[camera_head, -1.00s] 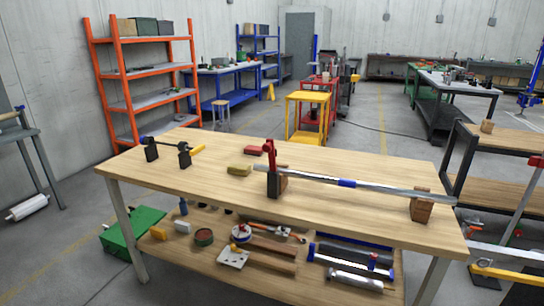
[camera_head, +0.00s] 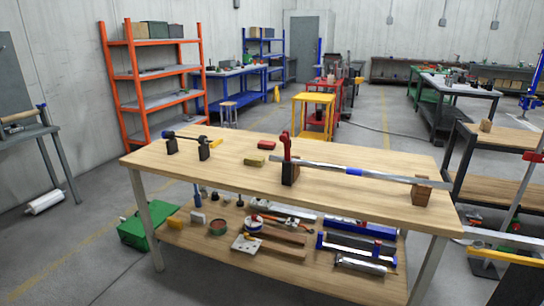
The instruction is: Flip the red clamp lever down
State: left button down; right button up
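The red clamp lever (camera_head: 286,146) stands upright on a dark block (camera_head: 290,173) on the wooden workbench (camera_head: 225,181). A long metal bar (camera_head: 390,177) with a blue sleeve (camera_head: 354,172) runs from this block to a brown wooden block (camera_head: 421,193) on the right. Neither of my grippers is in view.
The lower shelf holds many tools. The front bench top is clear.

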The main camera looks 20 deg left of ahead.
aim_at(284, 138)
jog(key=u, duration=0.05)
jog(key=k, duration=0.15)
jog(key=z, duration=0.4)
jog(key=i, duration=1.35)
jog(key=u, duration=0.55)
